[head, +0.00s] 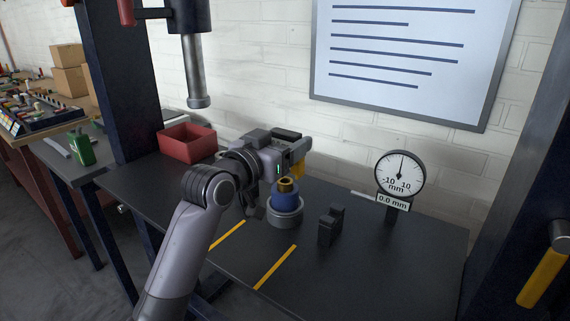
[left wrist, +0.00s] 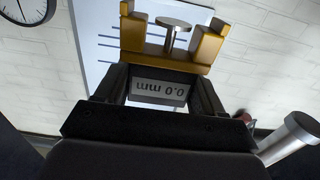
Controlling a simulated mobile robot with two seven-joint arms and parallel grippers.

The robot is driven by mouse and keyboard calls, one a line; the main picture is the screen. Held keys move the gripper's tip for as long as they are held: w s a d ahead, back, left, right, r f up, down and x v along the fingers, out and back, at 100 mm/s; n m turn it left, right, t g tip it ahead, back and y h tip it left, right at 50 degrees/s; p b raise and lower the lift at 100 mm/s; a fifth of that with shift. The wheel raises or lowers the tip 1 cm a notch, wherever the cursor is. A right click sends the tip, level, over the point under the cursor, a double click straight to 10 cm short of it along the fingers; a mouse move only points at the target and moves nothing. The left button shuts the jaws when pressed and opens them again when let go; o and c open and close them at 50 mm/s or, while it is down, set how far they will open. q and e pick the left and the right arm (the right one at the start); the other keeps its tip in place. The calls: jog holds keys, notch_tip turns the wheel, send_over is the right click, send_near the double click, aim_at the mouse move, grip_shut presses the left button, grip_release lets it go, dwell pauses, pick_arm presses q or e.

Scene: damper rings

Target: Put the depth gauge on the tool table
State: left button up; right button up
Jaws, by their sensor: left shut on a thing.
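The yellow depth gauge (left wrist: 170,55) is held in my left gripper (left wrist: 160,88). In the left wrist view its display reads 0.0 mm and appears upside down, with a silver round-headed stem between two yellow arms. My right gripper is not in view.
On the workbench (head: 350,265) are a blue cylinder (head: 286,201) with a brass top in a grey ring, a black block (head: 330,225), a dial stand (head: 399,172) and a red bin (head: 187,142). A press ram (head: 194,75) hangs above. The bench front is clear.

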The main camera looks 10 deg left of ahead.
pick_arm(q)
jog(key=shift+f, duration=2.05)
jog(key=shift+f, duration=0.2)
jog(key=o, duration=1.3)
